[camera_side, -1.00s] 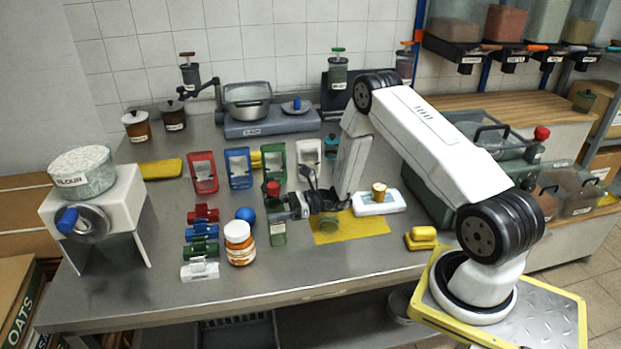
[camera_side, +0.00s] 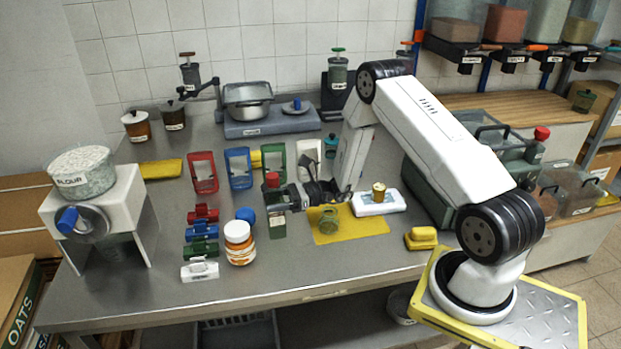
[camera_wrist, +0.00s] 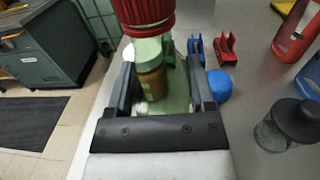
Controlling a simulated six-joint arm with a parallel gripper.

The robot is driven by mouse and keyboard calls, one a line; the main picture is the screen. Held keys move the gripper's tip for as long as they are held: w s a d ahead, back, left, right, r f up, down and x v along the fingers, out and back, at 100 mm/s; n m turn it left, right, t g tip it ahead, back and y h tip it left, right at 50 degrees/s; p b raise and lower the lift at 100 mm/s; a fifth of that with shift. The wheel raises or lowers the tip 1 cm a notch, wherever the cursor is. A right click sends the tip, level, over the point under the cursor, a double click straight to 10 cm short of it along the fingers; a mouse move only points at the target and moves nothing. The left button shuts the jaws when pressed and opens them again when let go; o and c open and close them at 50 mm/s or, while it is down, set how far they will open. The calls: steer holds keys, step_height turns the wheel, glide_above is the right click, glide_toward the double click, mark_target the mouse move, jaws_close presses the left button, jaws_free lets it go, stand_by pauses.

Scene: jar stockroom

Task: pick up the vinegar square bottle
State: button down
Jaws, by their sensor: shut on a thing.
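A green square bottle with a red cap (camera_side: 272,180) stands upright in my gripper (camera_side: 284,197), left of the yellow mat. I take it for the vinegar bottle, though its label is too small to read. My gripper is shut on its body below the cap. In the wrist view the ribbed red cap (camera_wrist: 143,10) and see-through green body (camera_wrist: 178,98) sit between the two fingers (camera_wrist: 162,75). The bottle appears slightly raised off the grey table, but the gap is hard to judge.
Behind are red (camera_side: 203,172), blue (camera_side: 238,168) and green stands. A green glass jar (camera_side: 328,220) sits on the yellow mat (camera_side: 350,230).

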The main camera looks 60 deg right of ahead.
steer(key=s+a+r, duration=0.2)
steer(key=s+r, duration=0.8)
steer(key=s, duration=0.4)
steer(key=shift+r, duration=0.15)
steer(key=shift+w, duration=0.1)
